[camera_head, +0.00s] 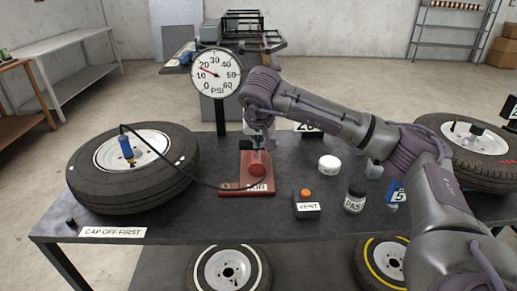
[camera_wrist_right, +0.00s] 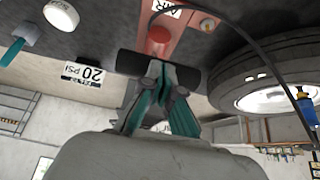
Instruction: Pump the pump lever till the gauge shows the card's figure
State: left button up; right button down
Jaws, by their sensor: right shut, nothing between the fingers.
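The red pump (camera_head: 247,178) stands on the dark table, and its black lever handle (camera_wrist_right: 132,62) runs crosswise in the wrist view. My right gripper (camera_head: 260,138) is above the pump; its teal fingers (camera_wrist_right: 163,88) are shut and empty, close against the handle. I cannot tell whether they touch it. The round gauge (camera_head: 216,73) has a red needle between 10 and 20, nearer 20. The card (camera_wrist_right: 84,73) reads 20 PSI; in the head view my arm partly hides it. A hose runs from the pump to a blue chuck (camera_head: 126,147) at the left tyre (camera_head: 125,190). My left gripper is out of view.
An orange-buttoned VENT box (camera_head: 307,205), a dark jar (camera_head: 355,200) and a white round tub (camera_head: 329,163) stand right of the pump. Another tyre (camera_head: 460,155) lies at the far right. A small black cap (camera_head: 70,222) sits near the CAP OFF FIRST label (camera_head: 112,232).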

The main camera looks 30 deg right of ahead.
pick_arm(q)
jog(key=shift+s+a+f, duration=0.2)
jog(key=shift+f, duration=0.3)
pick_arm(e)
jog(key=v, duration=0.5)
jog(key=shift+s+r, duration=0.2)
jog(key=shift+r, duration=0.15)
jog(key=shift+s+a+r, duration=0.1)
jog(key=shift+s+a, duration=0.05)
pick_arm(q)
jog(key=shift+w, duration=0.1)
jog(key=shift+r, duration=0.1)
